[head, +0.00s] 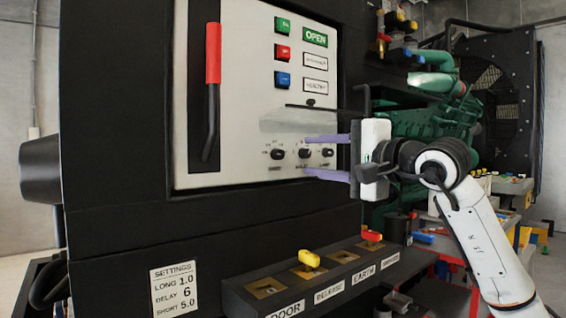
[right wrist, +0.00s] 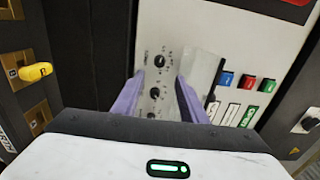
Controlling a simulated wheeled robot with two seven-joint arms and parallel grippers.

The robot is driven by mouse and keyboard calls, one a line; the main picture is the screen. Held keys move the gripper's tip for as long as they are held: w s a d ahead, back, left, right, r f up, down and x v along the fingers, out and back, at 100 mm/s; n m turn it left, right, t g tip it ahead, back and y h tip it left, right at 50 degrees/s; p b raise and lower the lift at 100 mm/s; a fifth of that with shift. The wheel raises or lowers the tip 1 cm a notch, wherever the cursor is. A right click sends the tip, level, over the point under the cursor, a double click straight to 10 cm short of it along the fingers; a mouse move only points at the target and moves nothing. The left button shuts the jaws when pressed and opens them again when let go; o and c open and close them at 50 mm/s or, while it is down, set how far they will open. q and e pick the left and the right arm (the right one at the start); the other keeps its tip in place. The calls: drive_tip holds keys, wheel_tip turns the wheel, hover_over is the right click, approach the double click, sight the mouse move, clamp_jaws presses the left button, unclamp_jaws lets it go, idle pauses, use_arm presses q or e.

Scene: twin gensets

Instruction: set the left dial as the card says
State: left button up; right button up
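The left dial (head: 277,153) is a small black knob on the pale panel, leftmost of three. The middle dial (head: 304,153) and right dial (head: 327,152) sit beside it. The card (head: 174,288) reads SETTINGS, LONG 1.0, DELAY 6, SHORT 5.0. The labels under the dials are too small to read surely. My right gripper (head: 306,156) is open and empty, its purple fingers above and below the middle and right dials. In the right wrist view the left dial (right wrist: 160,60) is the top one, just beyond the fingertips. Its exact setting is unclear. My left gripper is out of view.
Green, red and blue buttons (head: 282,52) and a red-handled lever (head: 212,60) are on the panel. Below, a dark ledge (head: 240,290) holds brass key plates, with a yellow key (head: 309,258) at RELEASE. A green engine (head: 430,125) stands behind my right arm.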

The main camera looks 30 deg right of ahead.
sight(281, 155)
drive_tip(key=w, duration=0.3)
drive_tip(key=w+p, duration=0.1)
drive_tip(key=w, duration=0.2)
drive_tip(key=w+a+p, duration=0.1)
drive_tip(key=w, duration=0.2)
drive_tip(key=shift+w, duration=0.3)
clamp_jaws()
